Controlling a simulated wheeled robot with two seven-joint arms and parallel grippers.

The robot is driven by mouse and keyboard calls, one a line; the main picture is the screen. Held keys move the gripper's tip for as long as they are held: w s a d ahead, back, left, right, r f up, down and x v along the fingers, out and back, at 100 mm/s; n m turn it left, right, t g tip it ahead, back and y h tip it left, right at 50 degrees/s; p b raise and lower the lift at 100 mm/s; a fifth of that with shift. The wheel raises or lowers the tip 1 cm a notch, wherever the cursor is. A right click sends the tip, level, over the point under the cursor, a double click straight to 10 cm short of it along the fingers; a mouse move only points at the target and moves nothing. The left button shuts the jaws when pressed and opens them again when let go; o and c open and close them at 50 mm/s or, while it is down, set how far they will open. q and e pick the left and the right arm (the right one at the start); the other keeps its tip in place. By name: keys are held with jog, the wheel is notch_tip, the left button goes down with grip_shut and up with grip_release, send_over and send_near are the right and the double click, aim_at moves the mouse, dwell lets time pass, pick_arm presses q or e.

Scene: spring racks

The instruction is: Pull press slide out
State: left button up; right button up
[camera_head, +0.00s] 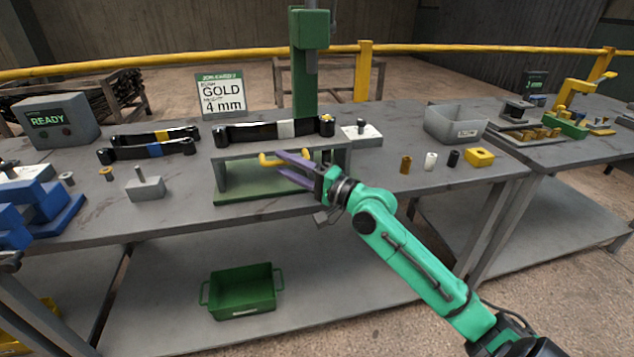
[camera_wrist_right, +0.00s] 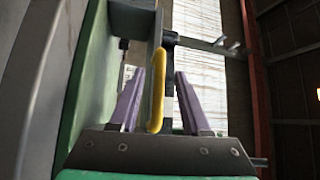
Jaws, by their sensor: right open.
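The press has a green column (camera_head: 309,85) at the back and a green base (camera_head: 262,190). Its grey slide (camera_head: 240,153) lies over the base, under a dark leaf spring with a white band (camera_head: 255,133). A yellow handle (camera_head: 268,161) sticks out at the slide's front. My right gripper (camera_head: 290,165) is at the handle with its purple fingers open. In the right wrist view the yellow handle (camera_wrist_right: 158,90) stands between the two fingers, nearer the left one. A clear gap separates it from the right finger.
Two leaf springs (camera_head: 150,152) lie left of the press. A sign (camera_head: 221,96) reads GOLD, 4 mm. A grey bin (camera_head: 455,125) and small pegs stand to the right. A green crate (camera_head: 243,290) sits on the lower shelf. Space before the table is free.

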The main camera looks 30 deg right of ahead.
jog(key=b+v, duration=0.4)
jog(key=v, duration=0.5)
jog(key=shift+s, duration=0.4)
jog(key=shift+d, duration=0.1)
